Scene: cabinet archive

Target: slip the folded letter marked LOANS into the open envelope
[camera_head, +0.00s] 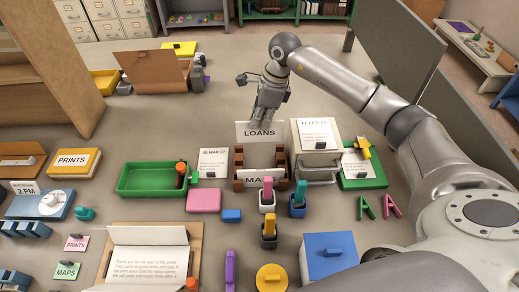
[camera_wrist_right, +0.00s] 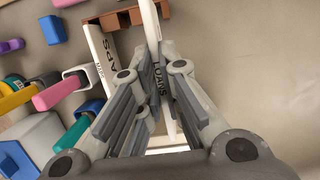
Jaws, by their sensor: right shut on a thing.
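The white card marked LOANS (camera_head: 273,133) is upright in my right gripper (camera_head: 263,120), which is shut on its upper edge. In the right wrist view the LOANS card (camera_wrist_right: 154,28) is seen nearly edge-on between the fingers. It is above the back of a brown wooden rack (camera_head: 238,158); I cannot tell whether its lower edge touches the rack. A white card marked MAPS (camera_head: 250,179) stands at the rack's front. My left gripper is out of view.
A green tray (camera_head: 140,193) is left of the rack. A metal-framed stand (camera_head: 318,165) is close on its right. Cups with coloured sticks (camera_head: 268,206) and a pink block (camera_head: 204,200) stand in front. Clear tabletop (camera_head: 225,95) lies behind the rack.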

